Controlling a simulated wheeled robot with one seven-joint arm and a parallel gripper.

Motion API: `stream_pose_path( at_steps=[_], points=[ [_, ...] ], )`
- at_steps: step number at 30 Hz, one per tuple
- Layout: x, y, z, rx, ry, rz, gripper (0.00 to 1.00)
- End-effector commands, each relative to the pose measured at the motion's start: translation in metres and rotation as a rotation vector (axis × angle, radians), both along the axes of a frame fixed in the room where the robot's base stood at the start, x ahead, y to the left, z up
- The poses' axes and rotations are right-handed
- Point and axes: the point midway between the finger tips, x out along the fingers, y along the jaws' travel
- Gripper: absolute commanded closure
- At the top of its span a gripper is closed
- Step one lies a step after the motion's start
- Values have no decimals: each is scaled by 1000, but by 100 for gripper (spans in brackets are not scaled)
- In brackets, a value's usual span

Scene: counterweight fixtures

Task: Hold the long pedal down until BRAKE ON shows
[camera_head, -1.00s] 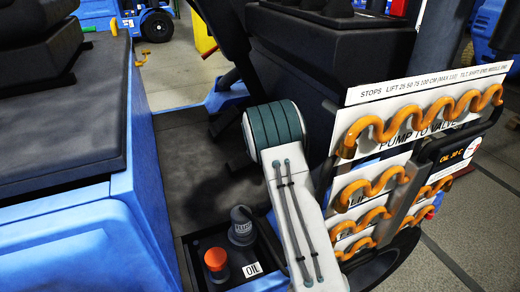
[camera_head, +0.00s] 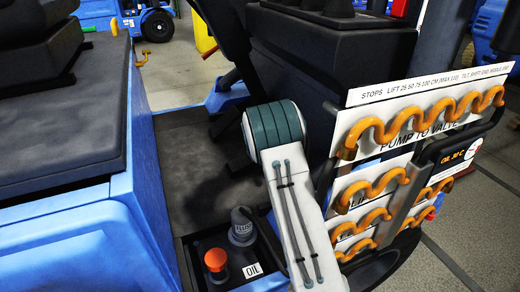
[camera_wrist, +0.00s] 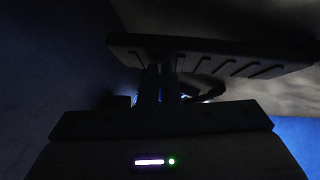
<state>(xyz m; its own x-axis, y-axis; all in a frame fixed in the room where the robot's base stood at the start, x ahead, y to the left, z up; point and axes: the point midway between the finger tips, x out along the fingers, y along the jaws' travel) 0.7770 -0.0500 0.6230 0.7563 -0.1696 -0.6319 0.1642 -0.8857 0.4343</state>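In the wrist view a long dark plate with slanted ribs (camera_wrist: 225,60), which looks like the long pedal, spans the upper middle. My gripper (camera_wrist: 160,72) points at it, with its two fingers close together and their tips at the plate's lower edge. The picture is too dark to tell whether they press on it. In the head view my gripper is hidden behind my arm's teal joint, down in the footwell. A small dark display (camera_head: 455,152) at the right shows orange text that reads like an oil temperature; I see no BRAKE ON there.
The dark footwell floor (camera_head: 205,165) lies left of my arm, beside a blue body with a black seat base (camera_head: 60,120). An orange cap (camera_head: 216,261) and a grey cap (camera_head: 242,226) stand near an OIL label. Orange wavy hoses (camera_head: 420,120) crowd the right side.

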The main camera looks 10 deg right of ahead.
Motion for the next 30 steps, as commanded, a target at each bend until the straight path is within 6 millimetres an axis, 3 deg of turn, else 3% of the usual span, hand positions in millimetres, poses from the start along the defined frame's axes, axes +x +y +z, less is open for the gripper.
stream_pose_path(
  at_steps=[2,18,30],
  points=[
    [-12,-8,-2,-3,21,-13,100],
    [-86,24,72,0,3,7,100],
    [-104,27,87,-1,0,5,100]
  ],
)
